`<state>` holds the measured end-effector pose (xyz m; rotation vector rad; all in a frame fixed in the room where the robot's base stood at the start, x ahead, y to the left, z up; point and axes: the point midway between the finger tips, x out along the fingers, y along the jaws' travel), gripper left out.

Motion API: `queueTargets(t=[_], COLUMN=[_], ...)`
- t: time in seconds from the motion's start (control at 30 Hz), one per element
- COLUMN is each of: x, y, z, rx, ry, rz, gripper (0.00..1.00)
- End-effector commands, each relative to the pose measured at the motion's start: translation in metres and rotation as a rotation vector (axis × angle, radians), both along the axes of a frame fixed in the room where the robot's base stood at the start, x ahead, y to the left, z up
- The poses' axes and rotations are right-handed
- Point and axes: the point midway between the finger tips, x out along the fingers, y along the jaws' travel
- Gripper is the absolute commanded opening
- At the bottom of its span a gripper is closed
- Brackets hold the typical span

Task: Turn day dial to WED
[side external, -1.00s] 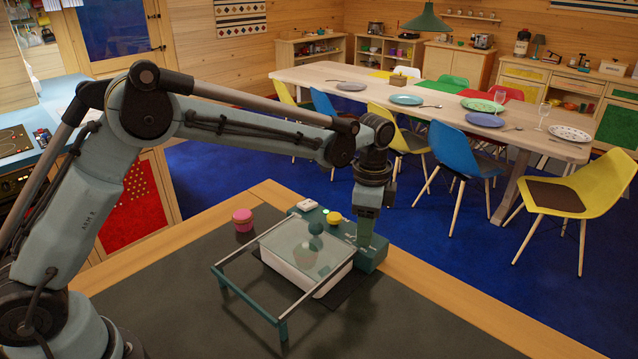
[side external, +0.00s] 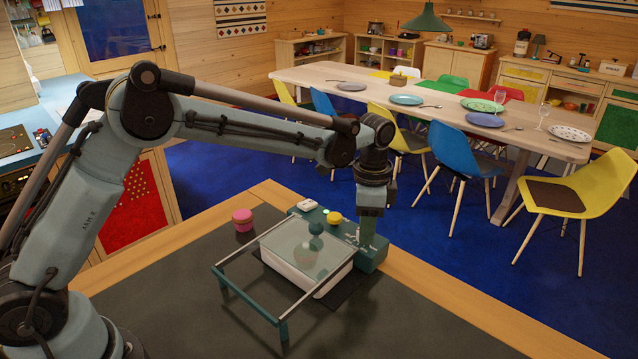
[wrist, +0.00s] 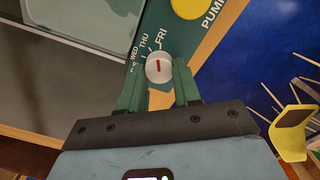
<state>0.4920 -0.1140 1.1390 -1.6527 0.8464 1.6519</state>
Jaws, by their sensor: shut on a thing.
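The day dial (wrist: 158,68) is a small round white knob with a red mark, on a teal panel (wrist: 150,28). The labels WED, THU and FRI fan around its upper side in the wrist view. The red mark runs nearly upright in that view, its upper end toward FRI. My gripper (wrist: 160,82) has one finger on each side of the dial and is shut on it. In the side external view my gripper (side external: 374,240) reaches straight down to the right end of the teal unit (side external: 370,262), hiding the dial.
A yellow button (side external: 334,217) marked PUMP in the wrist view sits left of my gripper on the unit. A glass-topped white tank (side external: 300,272) with a rail frame (side external: 250,297) stands in front. A pink jar (side external: 242,220) stands left. The dark worktop (side external: 160,290) is clear nearby.

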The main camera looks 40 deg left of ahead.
Motion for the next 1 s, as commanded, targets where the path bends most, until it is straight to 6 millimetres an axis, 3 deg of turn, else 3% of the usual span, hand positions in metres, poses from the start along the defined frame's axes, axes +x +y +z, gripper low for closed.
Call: queueTargets(t=[1.0], x=[0.0014], y=[0.0035], z=[0.0006], rx=[0.002], ry=[0.001], rz=[0.896], gripper=[0.02])
